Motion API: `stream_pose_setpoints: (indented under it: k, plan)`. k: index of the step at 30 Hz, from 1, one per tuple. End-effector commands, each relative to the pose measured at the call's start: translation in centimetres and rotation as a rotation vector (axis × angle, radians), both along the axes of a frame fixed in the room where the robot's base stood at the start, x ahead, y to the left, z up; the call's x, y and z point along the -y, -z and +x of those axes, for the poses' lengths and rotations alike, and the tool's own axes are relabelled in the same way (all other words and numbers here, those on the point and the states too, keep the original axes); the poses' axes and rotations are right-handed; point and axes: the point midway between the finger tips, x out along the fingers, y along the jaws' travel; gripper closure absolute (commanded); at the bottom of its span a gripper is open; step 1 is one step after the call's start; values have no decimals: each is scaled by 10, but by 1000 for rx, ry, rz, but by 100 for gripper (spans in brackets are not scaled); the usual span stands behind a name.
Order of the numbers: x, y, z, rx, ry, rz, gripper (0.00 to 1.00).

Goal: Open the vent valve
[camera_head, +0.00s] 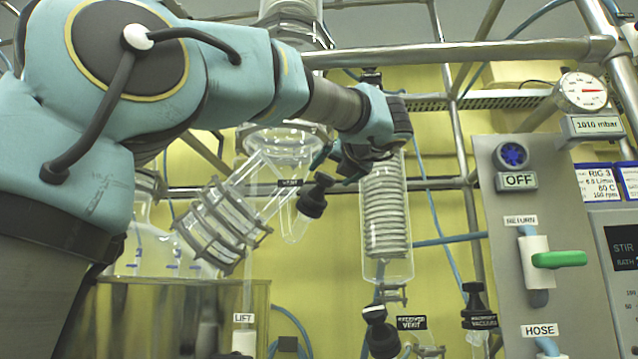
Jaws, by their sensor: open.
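The vent valve is a black knob (314,197) at the middle of the picture, beside a small black label (290,183) that seems to read VENT. The knob sits tilted on the glass below the reactor head. My gripper (325,163) is just above and to the right of this knob, with its dark fingers spread. I cannot tell whether a finger touches the knob. My wrist hides part of the glass behind it. A second black knob (381,333) stands lower, beside a label whose lower word is VENT (411,323).
A coiled glass condenser (386,215) hangs right behind my gripper. A clamped glass tube (214,226) is at its left. A steel rail (460,52) crosses above. At right are a black vacuum knob (474,298), a grey panel (575,315) with a green-handled valve (558,259), and a gauge (582,92).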

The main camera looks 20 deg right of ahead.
Motion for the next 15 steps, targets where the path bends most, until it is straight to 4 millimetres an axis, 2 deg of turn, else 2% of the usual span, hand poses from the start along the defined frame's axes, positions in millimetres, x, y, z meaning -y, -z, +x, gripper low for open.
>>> stream_pose_setpoints:
  k: [3, 9, 15]
  plan:
    - [1, -3, 25, -1, -4, 1, 8]
    - [2, -2, 59, -2, -4, 1, 8]
    - [4, -1, 78, -1, -1, 0, 8]
